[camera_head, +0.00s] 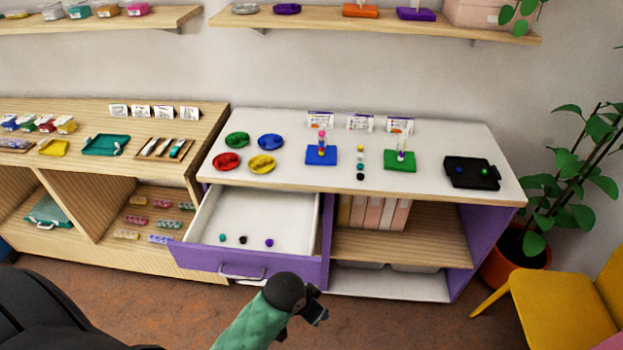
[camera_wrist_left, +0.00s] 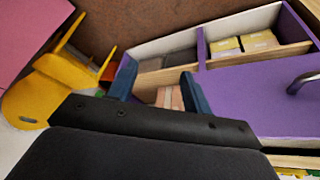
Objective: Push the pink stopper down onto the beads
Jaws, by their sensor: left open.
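On the white table top, a blue board (camera_head: 312,160) holds an upright post with several small coloured beads (camera_head: 321,150). A small pink piece (camera_head: 322,135), which looks like the pink stopper, sits high on this post; whether it touches the beads is too small to tell. A green board (camera_head: 391,163) to the right has another post with beads. My left gripper (camera_head: 312,306) is low in front of the open drawer, well away from the boards. In the left wrist view its two fingers (camera_wrist_left: 158,75) are apart with nothing between them. My right gripper is not in view.
The open drawer (camera_head: 250,262) holds several loose beads. Loose beads (camera_head: 360,163) stand in a row between the boards. Coloured dishes (camera_head: 262,164) lie at left, a black tray (camera_head: 470,182) at right. A yellow chair (camera_head: 560,312) and a plant (camera_head: 570,190) stand at the right.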

